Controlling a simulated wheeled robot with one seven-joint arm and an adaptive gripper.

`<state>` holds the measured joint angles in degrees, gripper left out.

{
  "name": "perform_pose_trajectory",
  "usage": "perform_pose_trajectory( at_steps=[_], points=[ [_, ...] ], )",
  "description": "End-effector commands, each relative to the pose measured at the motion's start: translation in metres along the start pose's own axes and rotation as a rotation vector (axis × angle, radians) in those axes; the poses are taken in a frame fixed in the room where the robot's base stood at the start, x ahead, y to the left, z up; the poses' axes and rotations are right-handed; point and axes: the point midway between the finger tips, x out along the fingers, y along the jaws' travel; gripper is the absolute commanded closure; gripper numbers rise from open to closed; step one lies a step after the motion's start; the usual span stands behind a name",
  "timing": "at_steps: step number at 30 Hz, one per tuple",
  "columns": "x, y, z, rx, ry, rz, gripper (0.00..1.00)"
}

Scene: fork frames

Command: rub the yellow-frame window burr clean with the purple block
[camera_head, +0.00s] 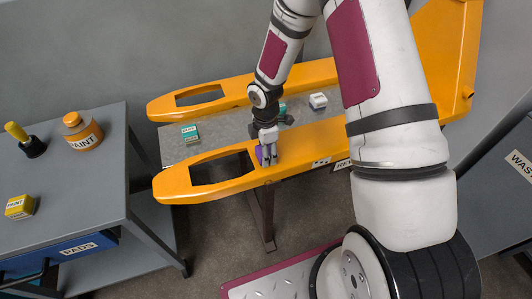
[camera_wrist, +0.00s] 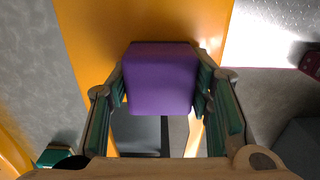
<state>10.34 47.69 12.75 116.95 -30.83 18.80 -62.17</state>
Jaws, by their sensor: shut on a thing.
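My gripper (camera_head: 266,158) points down over the near yellow fork (camera_head: 305,143), by the right end of its window opening (camera_head: 222,169). It is shut on the purple block (camera_head: 259,154), which fills the middle of the wrist view (camera_wrist: 160,78) between the two green-padded fingers. The block lies over the yellow frame at the window's edge, and the opening shows below it in the wrist view. I cannot tell whether the block touches the frame. I cannot make out the burr; the block and gripper cover that edge.
The far yellow fork (camera_head: 240,91) has another window. Between the forks, a grey surface (camera_head: 178,146) holds a teal block (camera_head: 190,134) and a white block (camera_head: 318,101).

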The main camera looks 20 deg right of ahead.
Motion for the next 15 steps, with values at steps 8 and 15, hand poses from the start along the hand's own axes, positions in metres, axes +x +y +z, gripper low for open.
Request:
perform_pose_trajectory(
  at_steps=[8, 15],
  points=[
    [0.0015, 0.0048, 0.0, 0.001, 0.003, 0.007, 0.8],
    [-0.0028, 0.0047, 0.0002, 0.001, 0.003, 0.008, 0.8]
  ],
)
